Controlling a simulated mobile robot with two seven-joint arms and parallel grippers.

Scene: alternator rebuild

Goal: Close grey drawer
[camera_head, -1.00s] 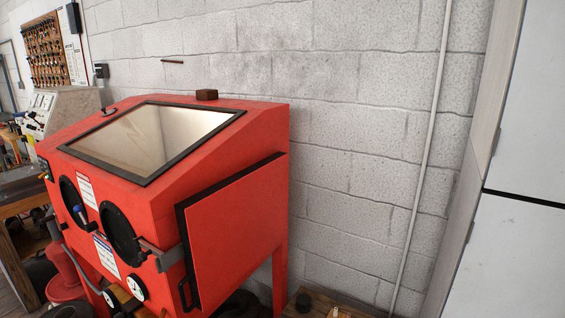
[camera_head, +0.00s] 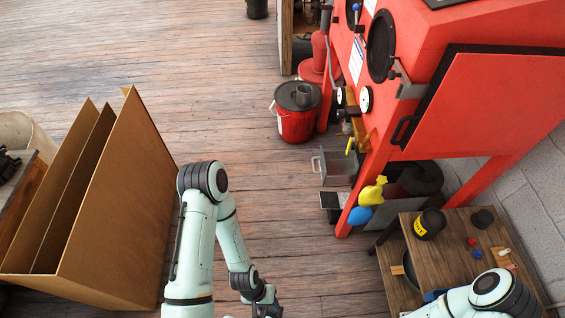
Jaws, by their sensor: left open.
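A grey drawer (camera_head: 336,168) shows below the red blasting cabinet, beside its front leg. It sticks out to the left over the wood floor, and its open top shows, so it stands pulled out. Its inner end is partly hidden by the cabinet's fittings. My left gripper (camera_head: 268,309) is at the bottom edge of the head view, open and partly cut off. It is well apart from the drawer, nearer to me. My right arm comes in at the bottom right, and its gripper is out of view.
The red cabinet (camera_head: 490,110) stands at the right, with yellow and blue items (camera_head: 368,200) beneath it. A red bucket (camera_head: 297,121) is beyond the drawer. A wooden table (camera_head: 455,248) is at lower right. Brown panels (camera_head: 120,210) stand at left. The middle floor is clear.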

